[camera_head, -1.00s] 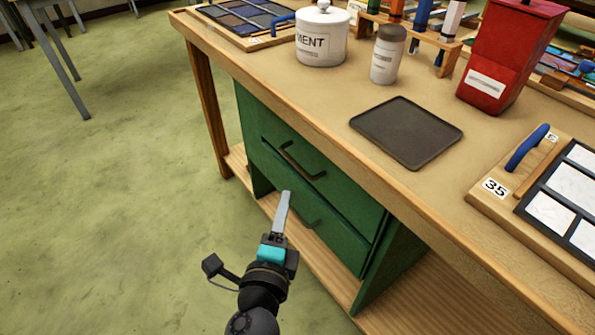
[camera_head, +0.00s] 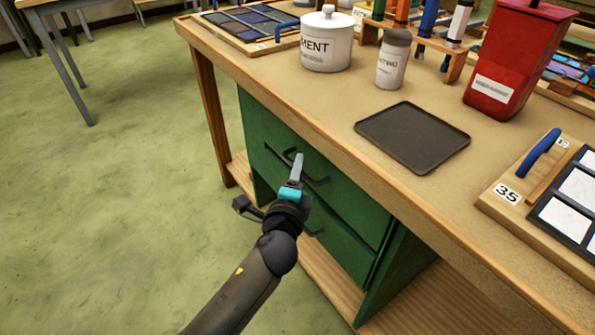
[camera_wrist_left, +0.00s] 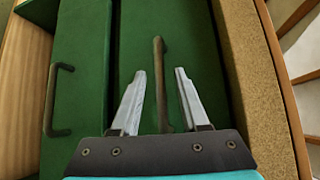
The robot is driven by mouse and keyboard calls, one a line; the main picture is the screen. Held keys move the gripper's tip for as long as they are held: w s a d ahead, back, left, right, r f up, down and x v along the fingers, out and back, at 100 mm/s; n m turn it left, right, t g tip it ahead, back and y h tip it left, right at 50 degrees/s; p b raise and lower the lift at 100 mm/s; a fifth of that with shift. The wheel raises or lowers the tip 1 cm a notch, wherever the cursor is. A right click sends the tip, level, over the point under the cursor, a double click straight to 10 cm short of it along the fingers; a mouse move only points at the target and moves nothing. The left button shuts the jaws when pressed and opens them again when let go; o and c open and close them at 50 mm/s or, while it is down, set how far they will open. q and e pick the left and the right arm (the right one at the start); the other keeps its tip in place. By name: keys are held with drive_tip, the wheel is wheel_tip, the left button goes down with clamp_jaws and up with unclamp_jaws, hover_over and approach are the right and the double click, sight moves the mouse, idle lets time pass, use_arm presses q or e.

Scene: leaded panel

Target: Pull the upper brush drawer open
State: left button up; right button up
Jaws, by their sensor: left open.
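The upper brush drawer (camera_head: 345,199) is the top green front under the bench, and it looks closed. Its dark bar handle (camera_head: 319,181) is partly covered by my left gripper (camera_head: 298,168) in the head view. In the left wrist view the upper handle (camera_wrist_left: 159,85) runs between the two open fingers of my left gripper (camera_wrist_left: 160,95), nearer the left finger at its far end. I cannot tell whether the fingers touch it. The lower drawer's handle (camera_wrist_left: 54,98) shows to the left there. My right gripper is in neither view.
On the bench top (camera_head: 320,110) stand a white lidded pot (camera_head: 326,42), a shaker bottle (camera_head: 392,62), a dark tray (camera_head: 412,136) and a red bin (camera_head: 510,65). Green floor (camera_head: 110,220) lies open to the left of the bench.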

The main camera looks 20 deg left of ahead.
use_arm(q)
drive_tip(key=shift+w, duration=0.5)
clamp_jaws()
idle(1.2)
